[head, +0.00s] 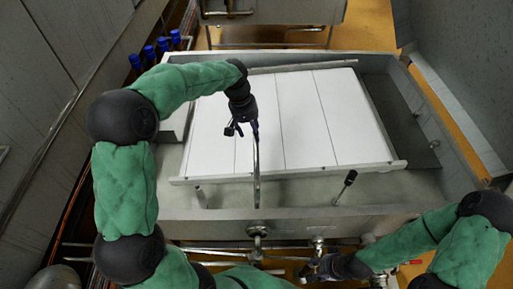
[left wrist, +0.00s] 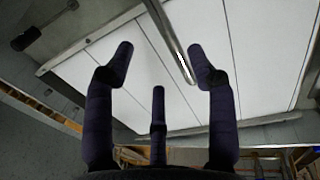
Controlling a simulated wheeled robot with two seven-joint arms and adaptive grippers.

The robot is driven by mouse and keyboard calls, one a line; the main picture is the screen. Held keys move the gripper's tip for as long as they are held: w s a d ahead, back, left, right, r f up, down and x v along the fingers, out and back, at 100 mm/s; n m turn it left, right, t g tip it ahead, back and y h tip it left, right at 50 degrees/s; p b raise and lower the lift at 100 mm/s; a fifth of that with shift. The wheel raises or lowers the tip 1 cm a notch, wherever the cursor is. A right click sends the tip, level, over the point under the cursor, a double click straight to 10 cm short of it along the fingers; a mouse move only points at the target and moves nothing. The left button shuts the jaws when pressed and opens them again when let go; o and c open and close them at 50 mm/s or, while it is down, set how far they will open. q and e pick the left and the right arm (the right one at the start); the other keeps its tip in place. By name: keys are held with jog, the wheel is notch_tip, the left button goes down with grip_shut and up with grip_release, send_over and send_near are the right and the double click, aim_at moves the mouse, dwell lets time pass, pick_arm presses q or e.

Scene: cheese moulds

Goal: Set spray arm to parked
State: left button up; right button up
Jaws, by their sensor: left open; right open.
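A thin metal pipe (head: 256,178), which looks like the spray arm, runs from the near rim of the steel vat over the white panels. It also shows in the left wrist view (left wrist: 172,42), its end between my left gripper's fingertips or just beyond them. My left gripper (head: 242,130) is open above the white panels, at the pipe's far end. In the left wrist view its fingers (left wrist: 160,58) are spread; contact with the pipe cannot be told. My right gripper (head: 316,270) is low in front of the vat, apart from the pipe, and open.
White panels (head: 312,115) lie in the steel vat (head: 300,212). A black-tipped lever (head: 348,182) stands right of the pipe and also shows in the left wrist view (left wrist: 27,38). A short metal post (head: 200,196) stands left. Blue-capped items (head: 162,46) line the far left. Pipes run below the front.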

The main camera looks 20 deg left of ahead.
aim_at(257, 149)
pick_arm(q)
jog(key=f+b, duration=0.1)
jog(key=f, duration=0.2)
jog(key=d+f+b, duration=0.1)
jog(key=f, duration=0.2)
jog(key=f+b, duration=0.1)
jog(key=f, duration=0.3)
jog(key=shift+w+d, duration=0.4)
jog(key=shift+r, duration=0.1)
grip_shut()
